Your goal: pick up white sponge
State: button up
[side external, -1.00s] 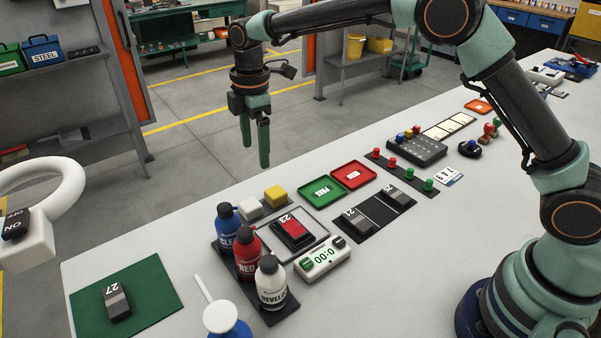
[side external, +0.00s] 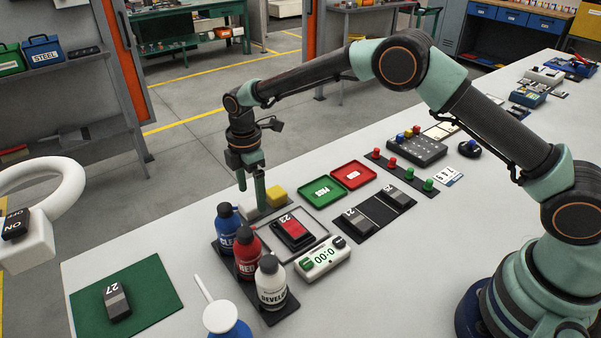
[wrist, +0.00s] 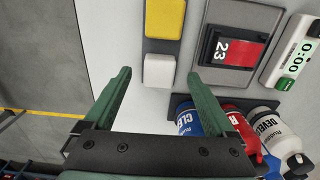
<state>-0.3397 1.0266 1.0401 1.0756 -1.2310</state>
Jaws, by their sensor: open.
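The white sponge (wrist: 159,71) lies beside the yellow sponge (wrist: 164,19) on a dark strip. In the wrist view it sits between and just beyond the tips of my gripper (wrist: 158,78), which is open and empty. In the side external view my gripper (side external: 251,196) is low over the sponges. There the fingers partly hide the white sponge (side external: 248,211), and the yellow sponge (side external: 277,195) shows to their right. I cannot tell from the side how far the fingertips stand above the white sponge.
Blue (side external: 227,224), red (side external: 247,252) and white (side external: 271,283) bottles stand close in front of the sponges. A framed tray with a red block marked 23 (side external: 292,231) lies to the right, with a timer (side external: 322,258) nearby. The table's far edge runs behind the sponges.

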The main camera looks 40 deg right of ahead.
aim_at(252, 203)
jog(key=shift+f, duration=1.4)
jog(key=c, duration=1.4)
jog(key=shift+r, duration=0.1)
notch_tip(252, 203, up, 20)
